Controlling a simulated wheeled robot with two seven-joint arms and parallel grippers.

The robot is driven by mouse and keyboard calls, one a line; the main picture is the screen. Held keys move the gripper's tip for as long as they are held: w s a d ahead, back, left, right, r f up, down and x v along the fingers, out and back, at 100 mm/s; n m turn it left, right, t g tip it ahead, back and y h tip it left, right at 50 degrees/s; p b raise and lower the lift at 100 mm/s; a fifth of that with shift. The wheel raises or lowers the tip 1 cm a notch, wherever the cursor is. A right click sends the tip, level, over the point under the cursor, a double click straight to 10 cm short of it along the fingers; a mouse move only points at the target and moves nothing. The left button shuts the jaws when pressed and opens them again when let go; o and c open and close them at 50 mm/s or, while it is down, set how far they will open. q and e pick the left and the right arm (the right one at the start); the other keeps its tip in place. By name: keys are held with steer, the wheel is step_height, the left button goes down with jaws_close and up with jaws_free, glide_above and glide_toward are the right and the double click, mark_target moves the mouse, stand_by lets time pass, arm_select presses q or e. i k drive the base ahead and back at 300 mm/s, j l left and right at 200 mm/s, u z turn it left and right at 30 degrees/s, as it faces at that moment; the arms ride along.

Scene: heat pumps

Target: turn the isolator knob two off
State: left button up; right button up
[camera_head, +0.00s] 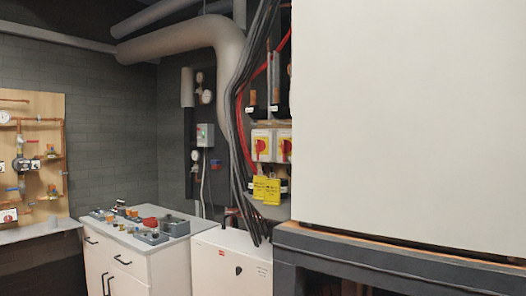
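The left isolator knob (260,147) shows fully. The right isolator knob (286,148) is close to the edge of the large white panel, which hides part of its housing. Numbers on them are too small to read, so I cannot tell which is knob two. The exact knob positions are also unclear. Neither of my grippers is in view.
A large white panel (410,120) on a dark frame (400,262) fills the right side. A white box unit (232,262) stands below the isolators. A white cabinet (140,262) with small devices on top is at left. Black cables (240,130) run beside the switches.

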mark_target(286, 146)
steer(key=i+j+z, duration=0.3)
steer(key=i+j, duration=0.35)
steer(key=i+j+z, duration=0.3)
steer(key=i+j, duration=0.5)
